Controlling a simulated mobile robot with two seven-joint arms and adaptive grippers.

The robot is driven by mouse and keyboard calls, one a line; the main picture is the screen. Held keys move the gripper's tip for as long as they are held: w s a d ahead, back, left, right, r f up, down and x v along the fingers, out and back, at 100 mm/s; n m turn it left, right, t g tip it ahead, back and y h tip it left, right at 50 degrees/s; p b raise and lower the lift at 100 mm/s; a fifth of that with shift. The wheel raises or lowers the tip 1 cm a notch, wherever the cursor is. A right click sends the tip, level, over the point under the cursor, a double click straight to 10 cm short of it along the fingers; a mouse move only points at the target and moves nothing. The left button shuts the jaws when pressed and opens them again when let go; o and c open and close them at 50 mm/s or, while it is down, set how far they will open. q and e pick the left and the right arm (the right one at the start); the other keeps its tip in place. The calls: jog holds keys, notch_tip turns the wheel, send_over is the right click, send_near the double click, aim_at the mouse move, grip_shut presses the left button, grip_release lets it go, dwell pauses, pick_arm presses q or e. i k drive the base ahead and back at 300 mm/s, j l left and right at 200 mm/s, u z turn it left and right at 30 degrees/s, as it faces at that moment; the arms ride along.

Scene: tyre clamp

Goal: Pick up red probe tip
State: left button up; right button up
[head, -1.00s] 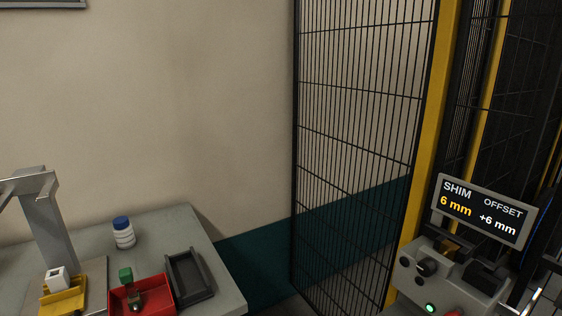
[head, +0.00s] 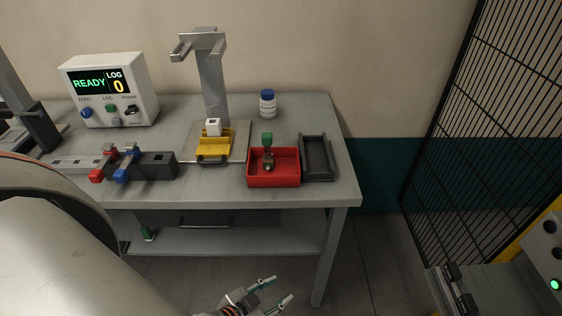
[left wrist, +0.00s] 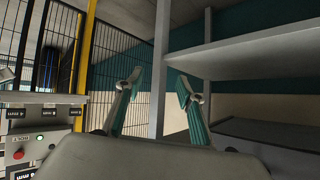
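A red-ended piece (head: 97,175), which looks like the red probe tip, lies in a grey rack (head: 160,165) at the left of the bench in the head view. A similar blue-ended piece (head: 121,176) is just right of it. My left gripper (head: 281,288) is open and empty, low in front of the bench and well to the right of the red piece. Its two spread fingers also show in the left wrist view (left wrist: 156,84), with nothing between them. My right gripper is not in view.
A READY display box (head: 108,90) stands behind the rack. The bench front edge and lower shelf (head: 230,240) are near my gripper.

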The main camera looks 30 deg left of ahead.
aim_at(97, 176)
jog(key=u, duration=2.2)
jog(key=i+j, duration=0.1)
jog(key=j, duration=0.35)
jog(key=i+j, duration=0.15)
jog(key=j, duration=0.25)
jog(key=i+j, duration=0.1)
jog(key=j, duration=0.35)
